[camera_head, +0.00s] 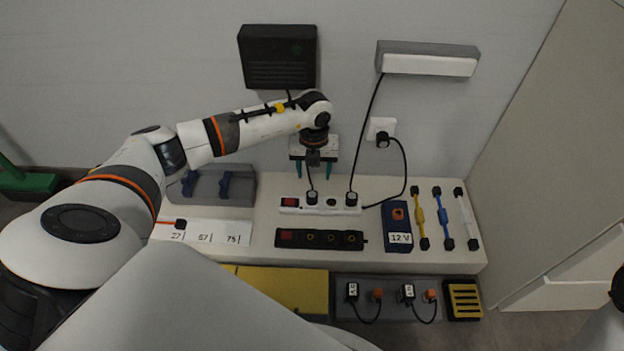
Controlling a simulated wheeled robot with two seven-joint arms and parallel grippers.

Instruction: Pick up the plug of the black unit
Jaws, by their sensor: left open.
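The black unit (278,57) is fixed to the wall at the upper middle. Its cord drops behind my left arm. A black cord comes out below the gripper and runs to a black plug (312,197) seated in the white power strip (332,209). My left gripper (314,172) is open, its two green fingers pointing down, just above and behind this plug. Nothing shows between the fingers except the cord, which passes near them. A second black plug (351,198) sits to the right in the same strip; its cord rises to the grey-and-white wall unit (428,60).
A wall socket (381,128) holds a plug whose cord curves to the strip's right end. A black strip (319,239), a 12 V box (397,227) and several coloured cables lie on the white bench (265,257). A grey holder (212,186) stands left.

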